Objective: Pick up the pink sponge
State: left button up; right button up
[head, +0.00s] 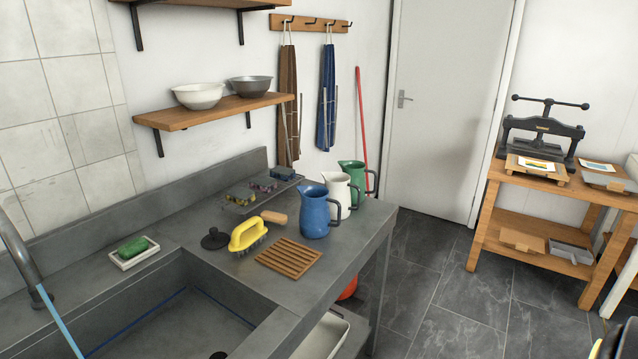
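I see no clearly pink sponge. A green sponge (133,247) lies in a white dish (148,257) on the counter to the left, behind the sink. Several small dark, mottled blocks sit on a grey tray (240,208) at the back of the counter. One mottled block (264,184) has purplish patches, but it is too small to tell what it is. Neither of my grippers can be made out in this view.
White (338,191) and green (352,174) jugs stand behind. The sink (180,313) is at front left. Floor (440,270) is clear.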

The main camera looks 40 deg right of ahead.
aim_at(262, 183)
jog(key=z, duration=2.45)
jog(key=i, duration=3.05)
jog(key=u, duration=3.3)
